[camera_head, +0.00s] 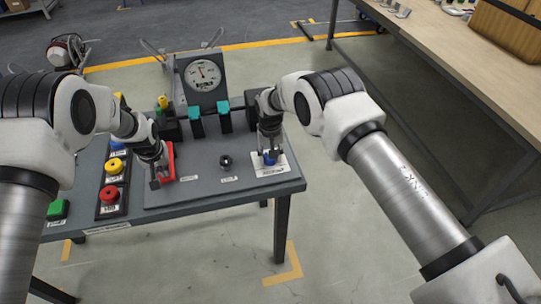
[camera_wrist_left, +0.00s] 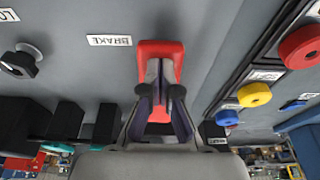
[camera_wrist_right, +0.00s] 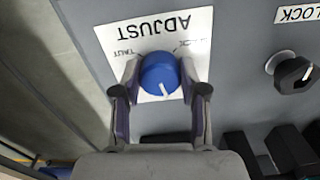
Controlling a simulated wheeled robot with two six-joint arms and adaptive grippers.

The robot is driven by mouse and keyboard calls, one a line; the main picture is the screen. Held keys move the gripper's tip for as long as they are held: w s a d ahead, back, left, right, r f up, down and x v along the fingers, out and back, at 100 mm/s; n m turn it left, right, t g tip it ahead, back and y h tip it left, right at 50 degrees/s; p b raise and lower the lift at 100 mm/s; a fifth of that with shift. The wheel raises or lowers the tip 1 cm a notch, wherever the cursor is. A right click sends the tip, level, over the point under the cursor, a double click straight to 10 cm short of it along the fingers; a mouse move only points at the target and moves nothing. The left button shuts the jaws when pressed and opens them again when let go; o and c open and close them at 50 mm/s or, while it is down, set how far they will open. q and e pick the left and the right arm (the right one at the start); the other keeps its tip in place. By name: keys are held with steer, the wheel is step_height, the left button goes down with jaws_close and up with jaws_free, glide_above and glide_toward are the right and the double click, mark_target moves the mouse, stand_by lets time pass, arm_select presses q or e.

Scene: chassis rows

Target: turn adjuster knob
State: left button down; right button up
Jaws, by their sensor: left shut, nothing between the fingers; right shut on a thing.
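The blue adjuster knob (camera_wrist_right: 159,73) stands on a white plate (camera_wrist_right: 186,22) marked ADJUST in the right wrist view. A white line on its face points toward the bottom of that view. My right gripper (camera_wrist_right: 160,84) is shut on the knob, one finger on each side. In the head view the knob (camera_head: 270,158) shows under the right gripper (camera_head: 268,152), at the panel's right end. My left gripper (camera_head: 157,174) is shut and empty at the red brake handle (camera_head: 170,158). In the left wrist view the handle (camera_wrist_left: 161,47) lies beyond the left fingers (camera_wrist_left: 161,92); contact is unclear.
A black lock knob (camera_head: 226,161) sits between the two grippers. A dial gauge (camera_head: 203,75) and teal-tipped levers (camera_head: 224,118) stand behind. Red (camera_head: 111,166), yellow, blue and green buttons line the left side. A wooden bench (camera_head: 450,50) stands at right.

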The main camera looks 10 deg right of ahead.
steer(key=shift+m, duration=1.6)
steer(key=o, duration=1.1)
steer(key=shift+o, duration=0.2)
step_height(320, 180, up, 12)
steer(key=shift+r, duration=2.5)
